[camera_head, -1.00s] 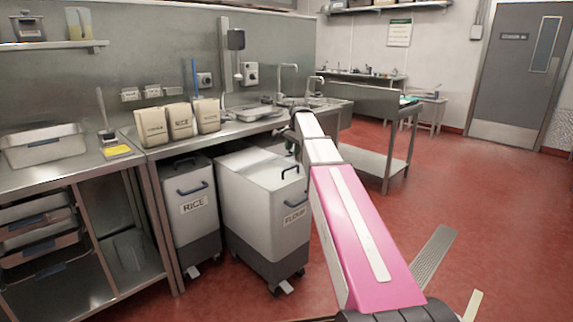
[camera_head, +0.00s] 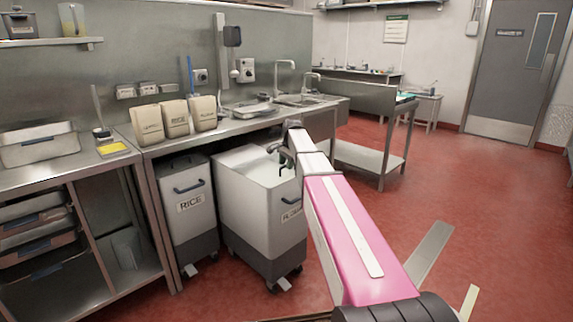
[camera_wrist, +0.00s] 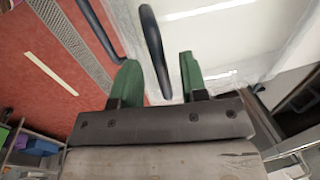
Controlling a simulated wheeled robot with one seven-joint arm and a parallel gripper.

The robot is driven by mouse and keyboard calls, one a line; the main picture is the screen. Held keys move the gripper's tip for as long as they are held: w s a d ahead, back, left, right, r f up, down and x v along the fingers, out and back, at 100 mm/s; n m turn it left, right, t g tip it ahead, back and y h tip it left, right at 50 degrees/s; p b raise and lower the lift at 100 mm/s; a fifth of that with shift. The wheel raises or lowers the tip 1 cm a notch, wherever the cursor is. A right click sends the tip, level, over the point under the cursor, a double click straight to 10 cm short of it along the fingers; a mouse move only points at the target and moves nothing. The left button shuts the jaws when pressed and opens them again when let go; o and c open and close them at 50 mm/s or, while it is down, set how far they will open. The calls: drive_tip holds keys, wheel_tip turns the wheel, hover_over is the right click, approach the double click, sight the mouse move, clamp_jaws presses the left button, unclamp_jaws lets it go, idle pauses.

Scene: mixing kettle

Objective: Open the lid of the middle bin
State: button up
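The bin labelled FLOUR (camera_head: 258,205) is white with a grey base and stands under the counter, right of the bin labelled RICE (camera_head: 188,210). No other bin shows, so I cannot tell for certain which is the middle one. My gripper (camera_head: 284,163) is at the right edge of the flour bin's lid (camera_head: 243,163), which looks closed. In the wrist view, my gripper (camera_wrist: 157,75) is open, its green fingers apart. A dark curved handle (camera_wrist: 153,45) by the pale lid (camera_wrist: 205,25) lies between the fingers, with a gap visible on each side. My arm hides part of the bin's right side.
The steel counter (camera_head: 225,128) overhangs the bins' rear and carries several items, including paper bags (camera_head: 175,118). A steel side table (camera_head: 368,158) stands behind my arm. Red floor (camera_head: 480,210) is open to the right.

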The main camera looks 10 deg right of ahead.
drive_tip(key=shift+f, duration=0.1)
clamp_jaws()
drive_tip(key=w+a, duration=0.4)
drive_tip(key=w, duration=0.2)
drive_tip(key=w+a, duration=0.4)
drive_tip(key=w, duration=0.2)
drive_tip(key=w+a, duration=0.5)
drive_tip(key=w, duration=0.1)
drive_tip(key=shift+a, duration=0.1)
unclamp_jaws()
wheel_tip(320, 180, up, 11)
drive_tip(key=s+d, duration=0.1)
drive_tip(key=shift+s+d+f, duration=0.15)
drive_tip(key=shift+s, duration=0.2)
